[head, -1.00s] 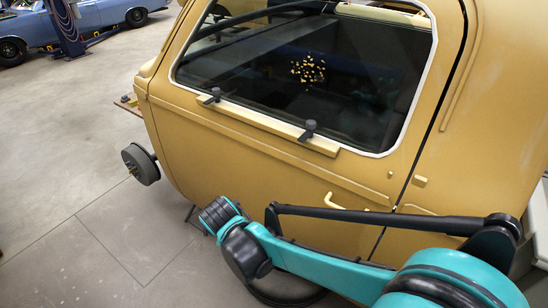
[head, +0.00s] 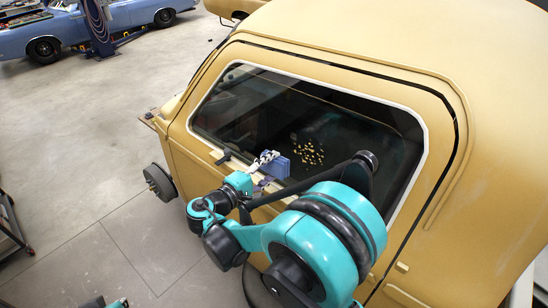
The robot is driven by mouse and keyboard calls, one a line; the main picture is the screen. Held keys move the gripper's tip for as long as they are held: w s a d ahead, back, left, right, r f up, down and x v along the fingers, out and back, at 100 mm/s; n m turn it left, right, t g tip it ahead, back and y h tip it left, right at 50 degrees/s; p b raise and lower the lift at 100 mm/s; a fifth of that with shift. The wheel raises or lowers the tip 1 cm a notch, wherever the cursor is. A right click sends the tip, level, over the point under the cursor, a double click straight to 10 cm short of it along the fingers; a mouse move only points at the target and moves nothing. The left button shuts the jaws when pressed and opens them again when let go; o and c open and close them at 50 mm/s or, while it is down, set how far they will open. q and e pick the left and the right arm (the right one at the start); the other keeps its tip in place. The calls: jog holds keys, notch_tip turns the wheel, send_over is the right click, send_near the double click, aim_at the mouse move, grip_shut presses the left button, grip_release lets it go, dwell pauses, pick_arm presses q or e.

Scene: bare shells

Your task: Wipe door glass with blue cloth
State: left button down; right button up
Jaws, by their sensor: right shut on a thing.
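The door glass (head: 240,109) is a dark window with a white trim in a yellow car shell. A patch of small yellowish specks (head: 309,152) shows on the glass, right of its middle. My right gripper (head: 268,160) is in front of the lower part of the glass, left of the specks. It is shut on the blue cloth (head: 275,166), which looks like a folded block. I cannot tell whether the cloth touches the glass. My arm hides part of the lower glass and the door below.
A bare wheel hub (head: 160,182) sticks out at the left of the shell. A blue car (head: 90,32) and a lift post stand far back left. The floor at left is mostly clear.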

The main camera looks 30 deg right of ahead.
aim_at(293, 152)
jog(key=shift+w+d+f, duration=0.1)
jog(key=shift+w+d, duration=0.25)
jog(key=shift+d, duration=0.25)
jog(key=shift+x, duration=2.1)
jog(key=shift+x, duration=1)
jog(key=shift+s, duration=0.1)
